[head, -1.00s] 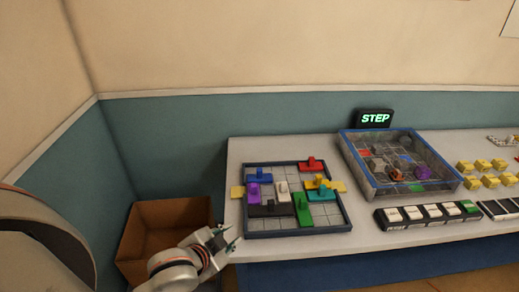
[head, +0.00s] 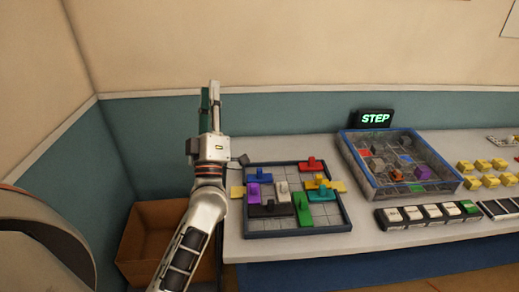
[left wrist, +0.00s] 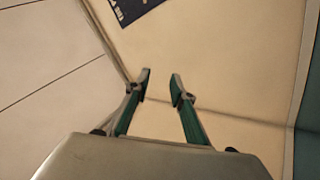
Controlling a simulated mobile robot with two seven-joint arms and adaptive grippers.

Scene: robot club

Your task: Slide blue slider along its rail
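The blue slider (head: 258,175) sits at the upper left of a dark-framed grid board (head: 332,227) on the table, with a raised knob on top. A purple slider (head: 254,190) is just below it. My left gripper (head: 210,92) is raised left of the board, fingers pointing up, apart from the blue slider. In the left wrist view its green-padded fingers (left wrist: 160,84) are apart with nothing between them. My right gripper is not in view.
Other sliders, such as the red one (head: 312,166) and green one (head: 303,208), share the board. Yellow tabs (head: 238,191) stick out at its sides. A clear box (head: 446,186) stands to the right. A brown bin (head: 141,228) is left of the table.

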